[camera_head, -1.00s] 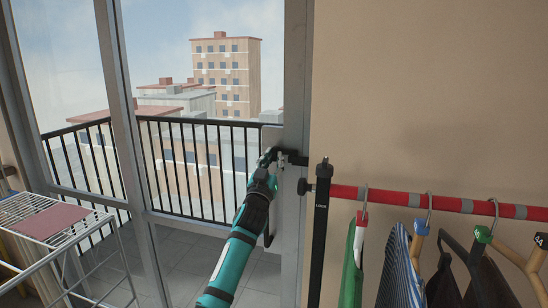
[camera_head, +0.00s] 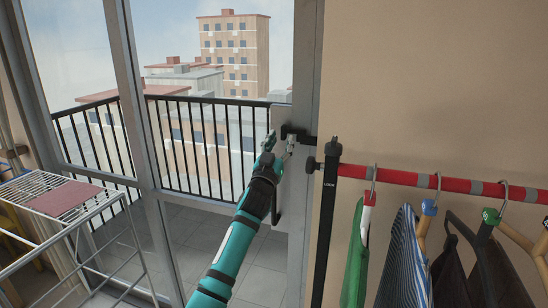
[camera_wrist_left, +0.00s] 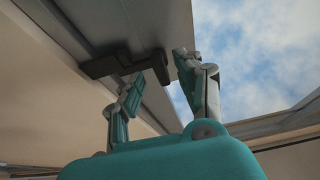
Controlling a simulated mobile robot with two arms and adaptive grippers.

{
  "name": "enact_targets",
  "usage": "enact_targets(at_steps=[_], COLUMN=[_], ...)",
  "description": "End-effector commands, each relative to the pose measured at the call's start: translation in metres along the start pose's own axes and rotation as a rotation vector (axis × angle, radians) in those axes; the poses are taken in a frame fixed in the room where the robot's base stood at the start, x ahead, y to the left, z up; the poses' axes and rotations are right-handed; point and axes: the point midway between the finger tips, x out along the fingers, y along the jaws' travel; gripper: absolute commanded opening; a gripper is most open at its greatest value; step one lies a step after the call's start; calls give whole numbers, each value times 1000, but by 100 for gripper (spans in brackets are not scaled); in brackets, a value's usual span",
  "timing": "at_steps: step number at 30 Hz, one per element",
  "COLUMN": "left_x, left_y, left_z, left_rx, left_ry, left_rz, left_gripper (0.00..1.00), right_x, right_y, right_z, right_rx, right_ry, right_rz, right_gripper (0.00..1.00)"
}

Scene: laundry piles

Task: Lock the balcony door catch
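The black balcony door catch (camera_head: 297,132) is mounted high on the grey door frame, at the edge beside the wall. It also shows in the left wrist view as a dark bar (camera_wrist_left: 118,65) with a stepped end. My left gripper (camera_head: 280,144) is just below and left of the catch. In the left wrist view its two fingers (camera_wrist_left: 158,65) are spread apart, with the catch's end appearing between their tips. I see no clear contact. A black door handle (camera_head: 275,205) is partly hidden behind my left arm. My right gripper is not in view.
A red rail (camera_head: 400,178) with hanging clothes juts right from a black post (camera_head: 328,230) marked LOCK, close beside the door frame. A white drying rack (camera_head: 95,225) stands at left. The balcony railing (camera_head: 200,150) is beyond the glass.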

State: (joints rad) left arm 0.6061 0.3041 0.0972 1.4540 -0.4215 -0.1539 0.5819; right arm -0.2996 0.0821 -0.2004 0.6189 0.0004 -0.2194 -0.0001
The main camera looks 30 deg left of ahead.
Motion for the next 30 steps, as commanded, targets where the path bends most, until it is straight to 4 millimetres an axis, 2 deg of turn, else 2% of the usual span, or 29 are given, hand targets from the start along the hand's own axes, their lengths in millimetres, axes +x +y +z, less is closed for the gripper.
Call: enact_targets(at_steps=[6,13,18,30], left_x=[-49,-89,-101,-102], left_y=[0,0,0,0], left_z=[1,1,0,0], left_rx=[1,2,2,2], left_ry=[-3,-2,0,0], left_rz=[1,0,0,0], left_gripper=[37,37,37,37], right_x=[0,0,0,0], right_y=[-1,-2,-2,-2], right_z=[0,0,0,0], right_rx=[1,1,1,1], right_ry=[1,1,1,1], right_rz=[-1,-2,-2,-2], right_gripper=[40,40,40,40])
